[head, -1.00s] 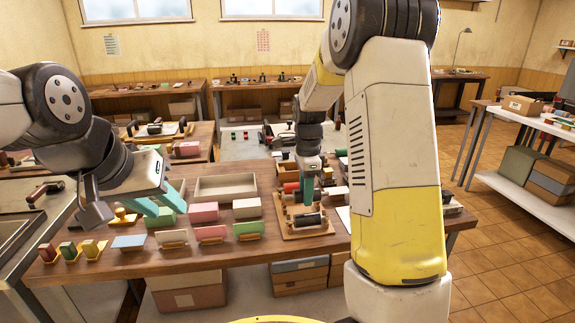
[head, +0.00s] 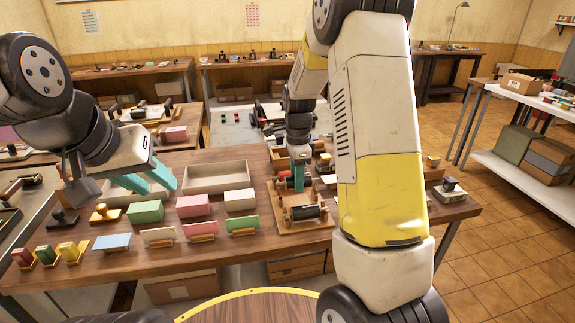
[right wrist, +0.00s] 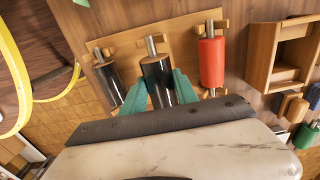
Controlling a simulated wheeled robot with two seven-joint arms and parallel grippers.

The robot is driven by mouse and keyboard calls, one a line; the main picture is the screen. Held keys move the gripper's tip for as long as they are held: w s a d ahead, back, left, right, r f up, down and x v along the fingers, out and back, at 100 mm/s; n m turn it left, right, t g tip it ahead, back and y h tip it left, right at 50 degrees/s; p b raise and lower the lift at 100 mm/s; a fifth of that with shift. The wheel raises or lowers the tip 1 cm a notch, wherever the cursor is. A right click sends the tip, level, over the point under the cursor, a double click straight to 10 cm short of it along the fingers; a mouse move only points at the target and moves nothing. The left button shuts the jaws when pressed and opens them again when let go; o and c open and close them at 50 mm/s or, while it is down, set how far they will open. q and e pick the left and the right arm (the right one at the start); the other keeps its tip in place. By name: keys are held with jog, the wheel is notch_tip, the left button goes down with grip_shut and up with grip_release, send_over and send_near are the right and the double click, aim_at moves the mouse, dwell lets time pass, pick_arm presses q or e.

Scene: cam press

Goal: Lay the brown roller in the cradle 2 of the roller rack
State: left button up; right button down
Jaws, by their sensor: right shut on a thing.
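The wooden roller rack (right wrist: 129,45) lies on the bench and shows in the head view (head: 279,222). Two dark, nearly black rollers and a red roller (right wrist: 211,62) show over it; I cannot tell by colour which dark one is brown. My right gripper (right wrist: 160,92) is shut on the middle dark roller (right wrist: 156,70), its teal fingers on either side. Whether that roller is lifted or rests in a cradle is unclear. The other dark roller (right wrist: 109,82) lies left of it, at the rack's front in the head view (head: 304,212). My left gripper (head: 152,181) is open and empty above the bench.
An empty beige tray (head: 217,177) and several coloured blocks stand left of the rack. Small cards in holders (head: 200,231) line the bench front. A wooden box (right wrist: 290,55) lies beside the rack. Stamps (head: 450,190) stand at the bench's right.

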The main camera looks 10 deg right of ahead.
jog(key=shift+f, duration=1.8)
jog(key=c, duration=0.9)
grip_release()
jog(key=shift+o, duration=0.2)
jog(key=shift+r, duration=3.9)
jog(key=shift+r, duration=0.1)
